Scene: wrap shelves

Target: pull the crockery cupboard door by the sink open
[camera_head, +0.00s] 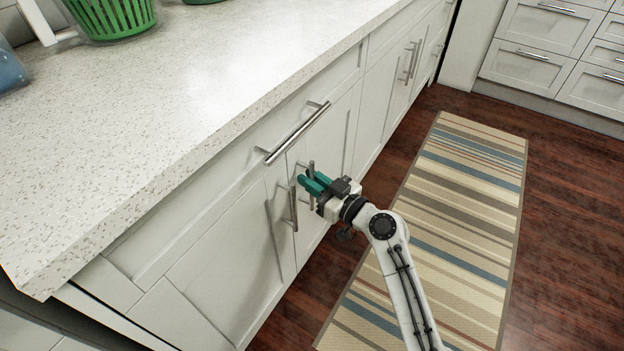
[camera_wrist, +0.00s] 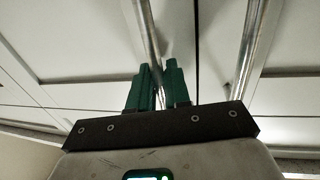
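White cupboard doors stand shut below the counter. The near door (camera_head: 228,262) and the door beside it (camera_head: 326,150) have upright metal bar handles close together where they meet. My gripper (camera_head: 312,183), with teal fingers, is at the farther handle (camera_head: 311,168). The other upright handle (camera_head: 293,207) is free, just left of the fingers. In the wrist view, the fingers (camera_wrist: 157,82) are close together, with a metal bar (camera_wrist: 147,35) running down between them. They look closed around it, though the contact itself is partly hidden. I cannot see a sink or inside any cupboard.
A drawer with a long bar handle (camera_head: 297,133) is above the doors. The speckled countertop (camera_head: 190,90) overhangs them and bears a green basket (camera_head: 112,14). A striped rug (camera_head: 455,215) lies on the wooden floor. More drawers (camera_head: 535,62) stand at the far right.

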